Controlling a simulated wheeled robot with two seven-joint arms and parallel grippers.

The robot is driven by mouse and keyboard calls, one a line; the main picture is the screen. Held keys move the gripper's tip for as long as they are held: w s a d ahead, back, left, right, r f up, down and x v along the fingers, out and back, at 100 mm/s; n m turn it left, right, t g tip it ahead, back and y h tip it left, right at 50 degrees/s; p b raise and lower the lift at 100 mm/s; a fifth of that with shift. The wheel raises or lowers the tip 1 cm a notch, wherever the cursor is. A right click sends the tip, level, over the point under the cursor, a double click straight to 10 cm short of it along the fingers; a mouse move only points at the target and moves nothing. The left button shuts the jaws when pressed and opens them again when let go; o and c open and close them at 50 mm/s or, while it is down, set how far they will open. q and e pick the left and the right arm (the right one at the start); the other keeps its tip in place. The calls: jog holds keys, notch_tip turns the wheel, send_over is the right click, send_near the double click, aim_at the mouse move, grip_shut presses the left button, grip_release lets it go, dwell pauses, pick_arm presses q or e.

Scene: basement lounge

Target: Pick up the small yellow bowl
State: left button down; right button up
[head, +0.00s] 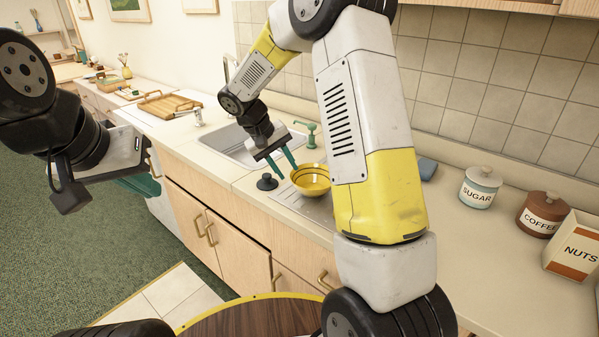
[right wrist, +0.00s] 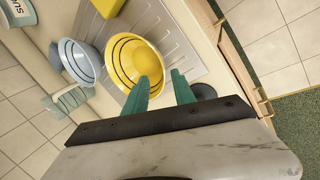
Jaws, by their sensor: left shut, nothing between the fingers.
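The small yellow bowl (head: 312,174), with dark rings inside, sits upright on the ribbed drainboard beside the sink. It also shows in the right wrist view (right wrist: 126,52). My right gripper (head: 288,173) is open at the bowl's left side in the head view, its teal fingers pointing down. In the right wrist view its fingers (right wrist: 160,76) are apart; one overlaps the bowl's rim and the other is just outside it. I cannot tell whether they touch the bowl. My left gripper (head: 143,186) is shut and empty, away from the counter at the left, partly hidden by its own wrist.
A grey-blue bowl (right wrist: 78,63) stands close beside the yellow one. A dark round stopper (head: 267,182) lies left of it. The sink (head: 232,146), soap pump (head: 311,136), sugar jar (head: 480,188), coffee jar (head: 541,215) and nuts box (head: 572,246) are along the counter.

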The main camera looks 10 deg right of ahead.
aim_at(293, 180)
jog(key=x, duration=0.6)
jog(key=shift+s+a, duration=0.1)
jog(key=shift+s, duration=0.05)
grip_shut()
dwell(1.2)
